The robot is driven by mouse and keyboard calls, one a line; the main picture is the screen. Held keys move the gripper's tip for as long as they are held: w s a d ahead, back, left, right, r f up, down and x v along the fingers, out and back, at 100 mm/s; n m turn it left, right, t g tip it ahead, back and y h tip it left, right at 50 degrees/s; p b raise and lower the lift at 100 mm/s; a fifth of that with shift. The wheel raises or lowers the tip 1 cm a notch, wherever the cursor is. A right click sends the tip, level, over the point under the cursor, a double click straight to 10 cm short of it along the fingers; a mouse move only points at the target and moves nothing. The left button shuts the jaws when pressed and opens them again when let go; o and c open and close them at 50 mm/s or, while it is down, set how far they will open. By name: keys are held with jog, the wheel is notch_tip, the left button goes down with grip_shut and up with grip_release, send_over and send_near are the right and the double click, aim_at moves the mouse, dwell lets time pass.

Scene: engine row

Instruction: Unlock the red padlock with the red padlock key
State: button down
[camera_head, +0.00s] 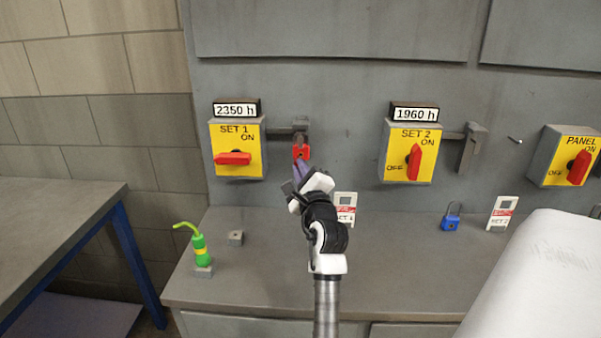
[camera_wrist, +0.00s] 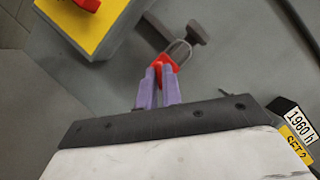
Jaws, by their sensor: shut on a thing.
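The red padlock (camera_head: 301,152) hangs by its shackle from the grey hasp beside the SET 1 switch. It also shows in the wrist view (camera_wrist: 166,63), with its grey shackle looping up to the right. My gripper (camera_head: 299,172) is just below and in front of the padlock. Its purple fingers (camera_wrist: 159,80) are close together and point at the padlock body. A narrow red piece, which looks like the red padlock key (camera_wrist: 159,71), shows between the fingertips, right against the padlock. The key is mostly hidden, and I cannot tell how deep it sits or whether the shackle is released.
The SET 1 switch box (camera_head: 252,136) is just left of the padlock. The SET 2 switch box (camera_head: 398,136) is to the right. A white surface fills the lower right.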

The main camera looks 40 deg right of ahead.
jog(key=shift+w+d, duration=0.7)
jog(key=shift+d, duration=0.05)
jog(key=shift+w, duration=0.1)
jog(key=shift+n, duration=0.4)
jog(key=n+b, duration=0.1)
jog(key=n, duration=0.1)
jog(key=n+g+y, duration=0.1)
jog(key=n, duration=0.1)
jog(key=shift+d+r+y+b, duration=0.1)
jog(key=shift+y+b, duration=0.2)
jog(key=shift+b, duration=0.05)
jog(key=n+g, duration=0.1)
jog(key=n, duration=0.2)
jog(key=n+g+b, duration=0.1)
jog(key=n, duration=0.2)
jog(key=shift+r+y+b, duration=0.15)
jog(key=shift+y+b, duration=0.15)
jog(key=shift+y, duration=0.1)
jog(key=shift+f+b, duration=0.95)
jog(key=shift+s+a+b, duration=1.15)
jog(key=shift+s+a, duration=0.65)
jog(key=shift+a, duration=0.05)
